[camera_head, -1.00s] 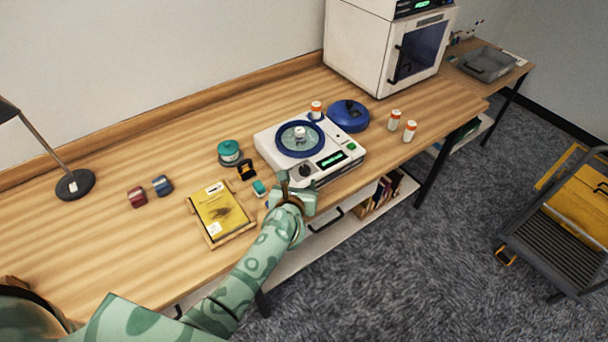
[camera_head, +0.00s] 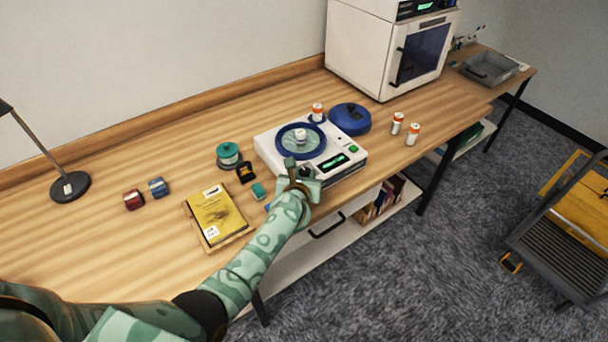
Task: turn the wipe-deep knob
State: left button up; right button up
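The white machine (camera_head: 262,146) with a blue-rimmed round bowl (camera_head: 281,146) stands near the front edge of the table. Its front has a green-lit display (camera_head: 333,162) and a green button (camera_head: 353,149). A small dark knob (camera_head: 305,172) at the left of the front panel is mostly hidden by my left gripper. My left gripper (camera_head: 299,173) is at the machine's front left corner, over the knob. I cannot tell whether its fingers touch the knob or how far apart they are. My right gripper is not in view.
Left of the machine are a teal spool (camera_head: 228,154), a small black item (camera_head: 245,173), a teal block (camera_head: 257,191) and a yellow book (camera_head: 216,214). A blue lid (camera_head: 349,118) and orange-white vials (camera_head: 412,135) are to the right. A white cabinet (camera_head: 357,50) stands behind.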

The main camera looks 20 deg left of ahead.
pick_arm(q)
jog(key=shift+a+r+m+h+p, duration=0.15)
jog(key=shift+m+h+p, duration=0.45)
jog(key=shift+p, duration=0.3)
jog(key=shift+a+r+m+h+p, duration=0.15)
jog(key=shift+m+h+p, duration=0.35)
jog(key=shift+h+p, duration=0.3)
jog(key=shift+a+f+m+h+p, duration=0.15)
jog(key=shift+m+h+p, duration=0.55)
jog(key=shift+m, duration=0.1)
jog(key=shift+a+f+m+g+h, duration=0.1)
jog(key=shift+m+g+h, duration=0.2)
jog(key=shift+m+h, duration=0.15)
jog(key=shift+w+a+f+m+g+h+b, duration=0.1)
jog(key=shift+m+g+h+b, duration=0.15)
jog(key=shift+m+h, duration=0.35)
jog(key=shift+a+f+m+g+h+b, duration=0.15)
jog(key=shift+m+h+b, duration=0.1)
jog(key=shift+m+h, duration=0.3)
jog(key=shift+w+r+m+g+h+b, duration=0.1)
jog(key=shift+m+g+h+b, duration=0.6)
jog(key=shift+m+h+b, duration=0.4)
jog(key=o, duration=1)
jog(key=shift+r, duration=0.1)
